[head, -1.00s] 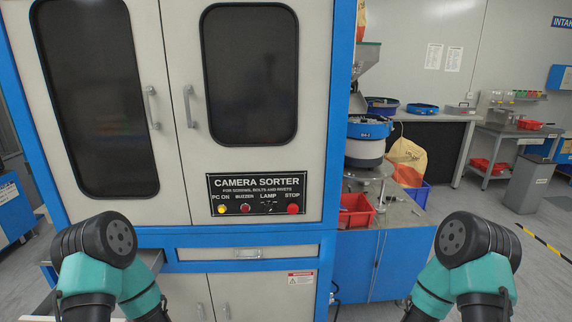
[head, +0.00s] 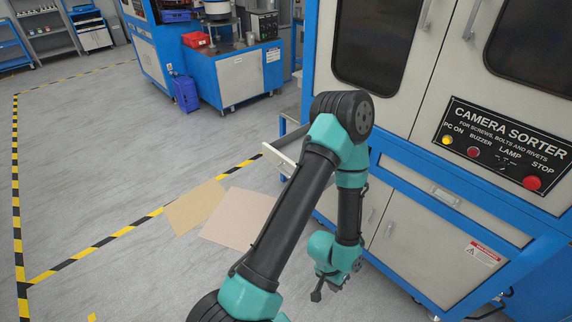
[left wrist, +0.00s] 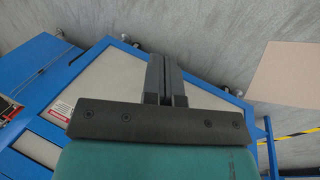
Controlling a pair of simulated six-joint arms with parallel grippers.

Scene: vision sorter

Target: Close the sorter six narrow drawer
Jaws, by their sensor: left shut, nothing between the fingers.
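The camera sorter is a blue and white cabinet. A narrow drawer with a pale front (head: 281,158) stands pulled out at its left side in the head view; my left arm hides part of it. A second narrow drawer (head: 472,208) with a small handle sits flush under the control panel. My left gripper (head: 317,293) hangs low in front of the lower cabinet doors, below and right of the pulled-out drawer and apart from it. Its fingers are shut and empty, also in the left wrist view (left wrist: 164,80). My right gripper is out of view.
Two flat tan sheets (head: 240,217) lie on the grey floor left of my arm. Yellow-black tape (head: 120,233) marks the floor. A blue workbench (head: 235,80) with a red bin stands behind. The floor at left is mostly clear.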

